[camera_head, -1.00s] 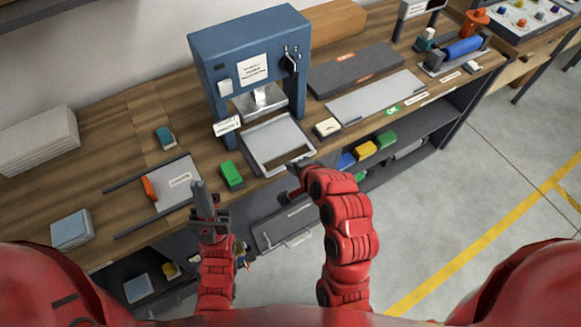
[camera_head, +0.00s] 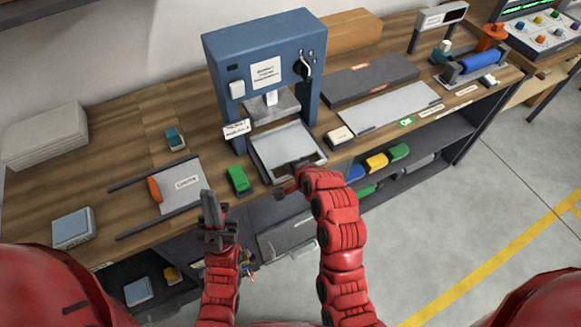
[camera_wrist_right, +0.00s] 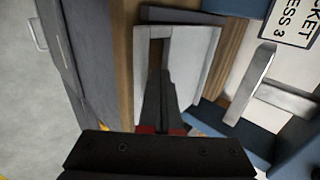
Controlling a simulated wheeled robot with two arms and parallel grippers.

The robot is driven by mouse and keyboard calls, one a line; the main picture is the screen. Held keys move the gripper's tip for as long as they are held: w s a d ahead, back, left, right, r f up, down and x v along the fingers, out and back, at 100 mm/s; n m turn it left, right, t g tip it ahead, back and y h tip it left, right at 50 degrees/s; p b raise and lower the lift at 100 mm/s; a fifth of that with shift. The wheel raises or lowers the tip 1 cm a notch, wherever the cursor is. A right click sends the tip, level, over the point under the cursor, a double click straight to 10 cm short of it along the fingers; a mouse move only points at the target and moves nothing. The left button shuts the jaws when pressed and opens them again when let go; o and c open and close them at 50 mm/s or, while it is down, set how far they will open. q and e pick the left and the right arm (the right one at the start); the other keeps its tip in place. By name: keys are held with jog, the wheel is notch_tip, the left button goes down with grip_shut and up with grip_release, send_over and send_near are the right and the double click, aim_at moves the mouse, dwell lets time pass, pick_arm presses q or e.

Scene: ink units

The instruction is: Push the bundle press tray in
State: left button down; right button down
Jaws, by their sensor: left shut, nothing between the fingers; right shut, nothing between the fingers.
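The bundle press (camera_head: 222,70) is a blue frame with white labels and a lever, standing on the wooden bench. Its light grey tray (camera_head: 282,138) sticks out at the front, below the metal press plate (camera_head: 275,106). The tray also shows in the right wrist view (camera_wrist_right: 201,62), with a dark slot near its front edge. My right gripper (camera_head: 298,165) is shut and empty at the tray's front edge; its fingers (camera_wrist_right: 159,78) overlap the slot in the wrist view. I cannot tell if they touch it. My left gripper (camera_head: 209,199) is shut and empty, left of the tray.
A green block (camera_head: 238,179) lies left of the tray, and a pale block (camera_head: 340,135) lies right of it. A labelled grey plate (camera_head: 182,187) between dark rails is further left. Below the bench are a drawer front with a handle (camera_head: 302,246) and a shelf with coloured blocks (camera_head: 376,161).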

aim_at(273, 143)
jog(key=w+a, duration=0.1)
jog(key=w, duration=0.1)
jog(key=w+a+b, duration=0.1)
jog(key=w+a, duration=0.1)
jog(key=w, duration=0.1)
jog(key=w+a+b, duration=0.1)
jog(key=w, duration=0.2)
jog(key=shift+a+f, duration=0.15)
jog(key=shift+a, duration=0.15)
jog(key=shift+w+a+b, duration=0.1)
jog(key=shift+w+b, duration=0.1)
jog(key=shift+b, duration=0.1)
jog(key=shift+r, duration=0.3)
jog(key=shift+f, duration=0.1)
